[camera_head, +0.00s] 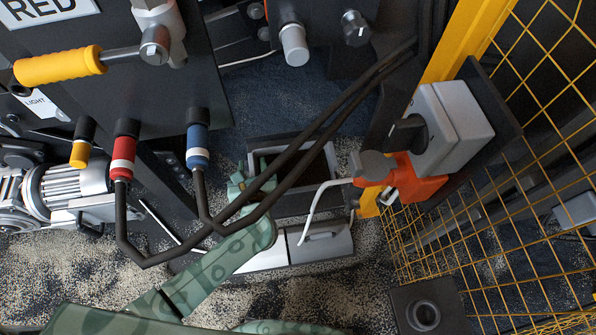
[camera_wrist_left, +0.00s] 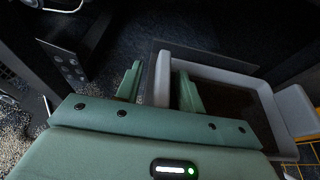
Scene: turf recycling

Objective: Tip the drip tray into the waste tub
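The drip tray (camera_head: 305,204) is a dark grey rectangular tray with a dark inside, on the floor behind the two hoses. In the left wrist view its paler rim (camera_wrist_left: 215,64) shows, with dark brown contents. My left gripper (camera_head: 248,182) is at the tray's left end, partly behind the hoses. In the left wrist view my left gripper (camera_wrist_left: 158,84) is open, one finger outside the tray's end wall and one inside, with gaps beside the wall. I cannot make out a waste tub for certain. My right gripper is not in view.
Two black hoses (camera_head: 298,150) cross above my left forearm and the tray. A pale grey box with a handle (camera_head: 322,242) lies in front of the tray. A yellow mesh fence (camera_head: 440,240) and an orange-grey connector (camera_head: 415,180) stand at right. Speckled floor is open at lower left.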

